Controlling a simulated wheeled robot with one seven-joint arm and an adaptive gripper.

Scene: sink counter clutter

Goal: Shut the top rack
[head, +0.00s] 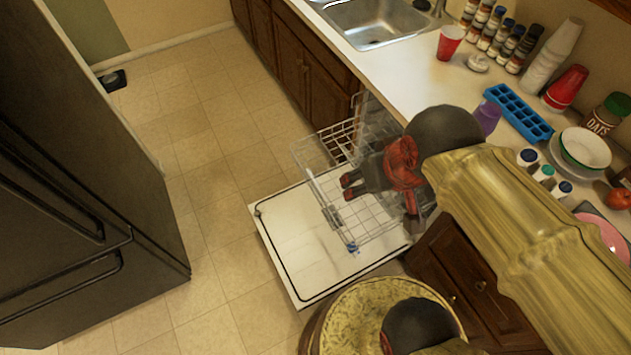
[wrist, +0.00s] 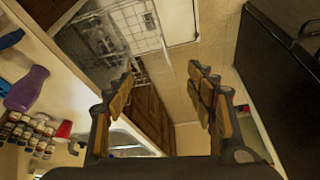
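The dishwasher door (head: 285,250) is folded down flat, its white inner face up. A wire rack (head: 318,155) is pulled out over the door; my arm and gripper cover part of it in the head view. I cannot clearly separate the upper and lower wire levels. The rack also shows in the wrist view (wrist: 128,25), at upper left. My gripper (head: 347,188) is over the rack area in the head view, pointing left. In the wrist view its two fingers (wrist: 163,85) are spread apart with nothing between them. Contact with the rack cannot be told.
The counter (head: 400,75) above carries a sink (head: 375,20), a red cup (head: 450,40), spice bottles, a blue ice tray (head: 518,112) and a purple bottle (head: 488,117). A dark fridge (head: 80,200) stands at left. The tiled floor (head: 215,150) between is clear.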

